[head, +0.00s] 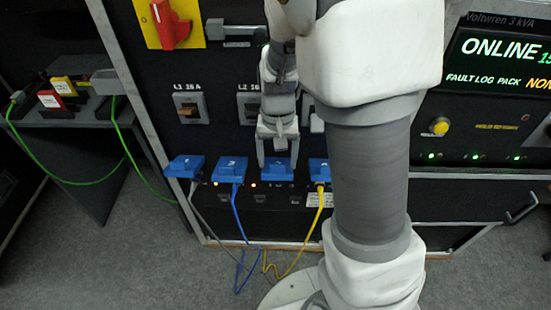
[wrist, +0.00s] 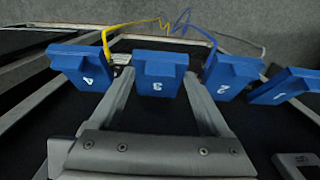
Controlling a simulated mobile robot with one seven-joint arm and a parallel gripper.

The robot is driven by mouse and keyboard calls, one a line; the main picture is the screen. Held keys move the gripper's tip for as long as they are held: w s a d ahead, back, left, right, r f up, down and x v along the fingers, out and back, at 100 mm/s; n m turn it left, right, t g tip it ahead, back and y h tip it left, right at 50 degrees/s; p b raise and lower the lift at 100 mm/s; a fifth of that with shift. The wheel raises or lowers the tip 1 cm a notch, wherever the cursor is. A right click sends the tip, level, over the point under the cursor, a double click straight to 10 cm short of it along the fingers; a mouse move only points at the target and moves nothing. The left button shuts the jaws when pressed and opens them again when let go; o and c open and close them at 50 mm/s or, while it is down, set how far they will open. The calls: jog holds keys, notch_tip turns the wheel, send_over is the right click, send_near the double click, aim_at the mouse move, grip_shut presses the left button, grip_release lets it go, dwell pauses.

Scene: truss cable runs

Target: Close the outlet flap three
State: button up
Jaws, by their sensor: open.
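Outlet flap three (head: 278,172) is a blue lid on the front of the dark rack, third from the left in a row of blue flaps. It stands out from the panel, and no cable shows at it. In the wrist view flap three (wrist: 160,84) carries an upside-down 3 and sits in the middle. My gripper (head: 278,158) is open and just above it in the head view. In the wrist view the fingers of my gripper (wrist: 159,77) lie one each side of the flap. Whether they touch it I cannot tell.
Flap four (head: 318,170) with a yellow cable and flap two (head: 230,168) with a blue cable flank it closely. Flap one (head: 184,166) has a grey cable. Breakers (head: 191,107) sit above. My arm hides the panel at right.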

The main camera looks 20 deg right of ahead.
jog(key=shift+f, duration=0.55)
grip_shut()
dwell(1.1)
